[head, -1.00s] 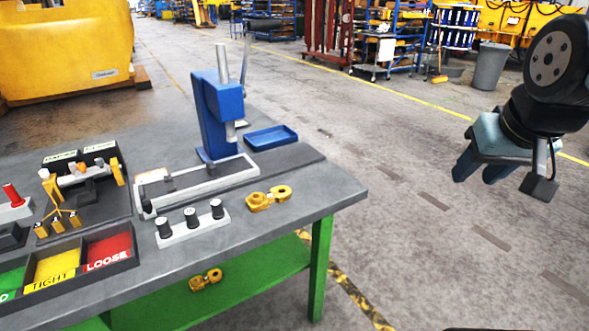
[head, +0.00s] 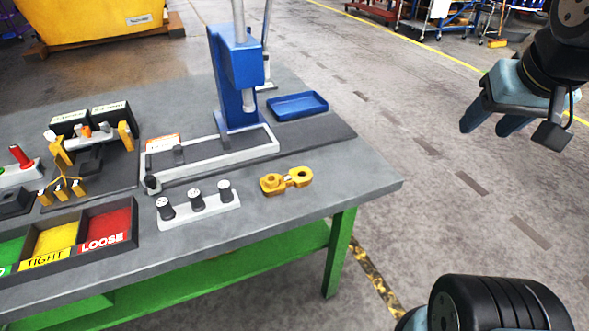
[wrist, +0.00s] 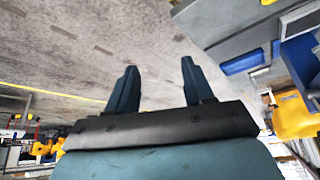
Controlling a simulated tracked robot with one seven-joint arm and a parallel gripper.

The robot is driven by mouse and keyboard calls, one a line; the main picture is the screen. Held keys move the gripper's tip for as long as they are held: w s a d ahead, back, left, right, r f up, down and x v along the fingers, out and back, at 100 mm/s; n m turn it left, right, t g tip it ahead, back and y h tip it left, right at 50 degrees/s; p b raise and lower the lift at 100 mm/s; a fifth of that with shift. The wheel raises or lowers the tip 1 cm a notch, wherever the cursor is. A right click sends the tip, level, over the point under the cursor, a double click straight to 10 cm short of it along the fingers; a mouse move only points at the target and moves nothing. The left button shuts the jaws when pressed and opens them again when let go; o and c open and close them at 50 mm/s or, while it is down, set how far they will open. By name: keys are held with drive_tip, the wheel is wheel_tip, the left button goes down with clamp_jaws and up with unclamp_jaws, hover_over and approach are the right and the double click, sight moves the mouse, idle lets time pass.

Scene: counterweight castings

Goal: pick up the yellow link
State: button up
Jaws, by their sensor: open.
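A yellow link (head: 286,181) with a ring at each end lies flat on the grey bench top, near its right front edge. My gripper (head: 487,126) hangs over the floor to the right of the bench, well apart from the link. Its two blue-grey fingers are open and empty. They also show apart in the wrist view (wrist: 159,72), with bare floor behind them. I cannot make out the link in the wrist view.
A blue press (head: 236,78) stands behind the link, with a blue tray (head: 298,106) beside it. The white peg block (head: 198,210) is left of the link. Sorting bins (head: 75,236) stand at the left front.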

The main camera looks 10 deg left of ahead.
drive_tip(key=shift+o, duration=0.7)
drive_tip(key=shift+w+a+f, duration=0.15)
drive_tip(key=shift+w, duration=0.05)
drive_tip(key=o, duration=0.4)
drive_tip(key=w+a+f+m+g+y, duration=0.1)
drive_tip(key=w+a+f+g, duration=0.1)
drive_tip(key=w+a+f, duration=0.1)
drive_tip(key=w+a+f+m+g+y, duration=0.2)
drive_tip(key=w+a+g, duration=0.1)
drive_tip(key=a, duration=0.1)
drive_tip(key=w+a+f+m+g+y, duration=0.2)
drive_tip(key=w+a+f+g, duration=0.1)
drive_tip(key=shift+w+a+f, duration=0.1)
drive_tip(key=shift+a+f, duration=0.25)
drive_tip(key=m+g+y, duration=0.5)
drive_tip(key=m+y, duration=0.1)
drive_tip(key=m, duration=0.1)
approach(292, 176)
drive_tip(key=a, duration=0.1)
drive_tip(key=s+a+f, duration=0.1)
drive_tip(key=shift+s+a+f+y, duration=0.25)
drive_tip(key=shift+a+f+y, duration=0.05)
drive_tip(key=shift+a, duration=0.1)
drive_tip(key=x, duration=0.4)
drive_tip(key=shift+s, duration=0.3)
drive_tip(key=shift+s+a+f, duration=0.25)
drive_tip(key=shift+a+f, duration=0.05)
drive_tip(key=shift+a, duration=0.1)
